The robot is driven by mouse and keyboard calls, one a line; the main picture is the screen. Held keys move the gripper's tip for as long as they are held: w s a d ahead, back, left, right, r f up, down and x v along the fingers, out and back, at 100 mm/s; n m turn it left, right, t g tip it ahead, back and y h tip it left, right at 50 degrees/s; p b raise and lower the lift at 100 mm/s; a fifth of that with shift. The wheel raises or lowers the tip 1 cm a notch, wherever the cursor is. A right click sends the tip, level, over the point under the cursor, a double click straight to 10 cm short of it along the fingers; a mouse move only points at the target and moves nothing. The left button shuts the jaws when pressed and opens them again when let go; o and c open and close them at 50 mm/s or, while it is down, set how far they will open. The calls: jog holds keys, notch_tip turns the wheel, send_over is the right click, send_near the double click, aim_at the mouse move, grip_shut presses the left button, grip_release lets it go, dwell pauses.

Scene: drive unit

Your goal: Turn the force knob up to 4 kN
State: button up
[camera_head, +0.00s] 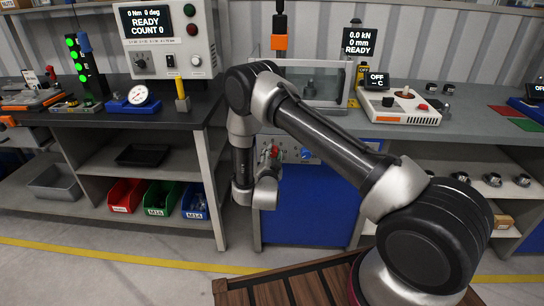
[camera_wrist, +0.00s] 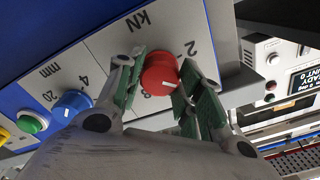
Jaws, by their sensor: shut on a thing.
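The red force knob (camera_wrist: 160,74) sits on a light panel marked "kN" in the wrist view, which shows the panel turned over. My gripper (camera_wrist: 162,82) is shut on it, with one green-padded finger on each side. A short white mark shows on the knob's face, near the numeral 8. A 2 is also visible; the rest of the scale is hidden by the fingers. In the head view the knob (camera_head: 274,151) shows small above my wrist, on the press front. The press display (camera_head: 361,38) reads 0.0 kN, 0 mm, READY.
A blue knob (camera_wrist: 72,104) with a mm scale is beside the force knob, and a green button (camera_wrist: 31,122) lies beyond it. The left bench (camera_head: 150,110) with a READY COUNT 0 unit (camera_head: 168,38) stands close to my arm.

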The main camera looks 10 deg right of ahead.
jog(key=o, duration=1)
jog(key=shift+o, duration=0.2)
jog(key=shift+s, duration=0.1)
jog(key=v, duration=1.2)
